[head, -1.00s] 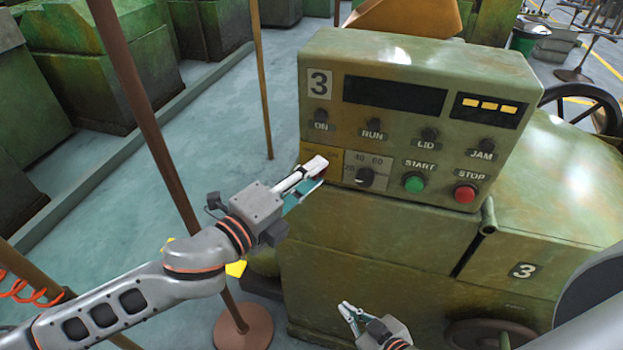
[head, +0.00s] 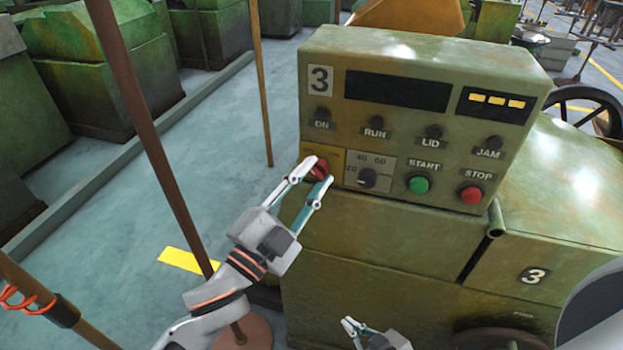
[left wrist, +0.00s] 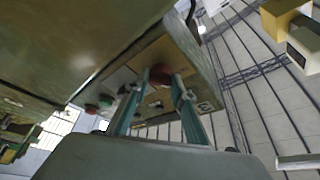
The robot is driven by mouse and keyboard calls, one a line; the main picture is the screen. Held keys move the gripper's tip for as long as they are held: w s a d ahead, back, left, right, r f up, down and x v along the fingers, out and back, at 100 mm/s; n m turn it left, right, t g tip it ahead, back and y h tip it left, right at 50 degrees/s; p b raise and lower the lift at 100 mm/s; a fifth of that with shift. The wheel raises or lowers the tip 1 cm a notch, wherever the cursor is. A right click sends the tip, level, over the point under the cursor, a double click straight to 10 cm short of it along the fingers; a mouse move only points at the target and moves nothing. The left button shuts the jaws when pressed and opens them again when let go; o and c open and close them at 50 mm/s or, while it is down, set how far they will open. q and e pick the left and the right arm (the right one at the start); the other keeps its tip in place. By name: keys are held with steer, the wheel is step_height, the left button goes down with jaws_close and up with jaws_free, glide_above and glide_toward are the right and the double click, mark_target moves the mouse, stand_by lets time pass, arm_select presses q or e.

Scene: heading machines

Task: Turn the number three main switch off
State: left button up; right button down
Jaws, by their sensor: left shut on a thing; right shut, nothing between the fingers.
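The main switch is a red knob (head: 319,168) on a yellow plate (head: 334,156) at the lower left of the control panel marked 3 (head: 320,79). My left gripper (head: 315,174) is shut on the red knob, one finger on each side. In the left wrist view the red knob (left wrist: 160,76) sits between the two fingertips (left wrist: 163,82). The fingers partly hide it, and I cannot tell which way it points. My right gripper (head: 350,326) is shut and empty, low in front of the machine.
Right of the switch are a black dial (head: 367,178), a green START button (head: 418,185) and a red STOP button (head: 470,195). The lamps ON, RUN, LID and JAM look dark. Brown posts (head: 150,130) stand left of the machine near my left arm.

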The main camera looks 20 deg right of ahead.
arm_select(q)
steer(key=shift+f+n+t, duration=0.1)
steer(key=shift+n+t, duration=0.3)
steer(key=shift+n, duration=0.5)
steer(key=o, duration=1.1)
steer(key=shift+s, duration=0.1)
steer(key=v, duration=1.2)
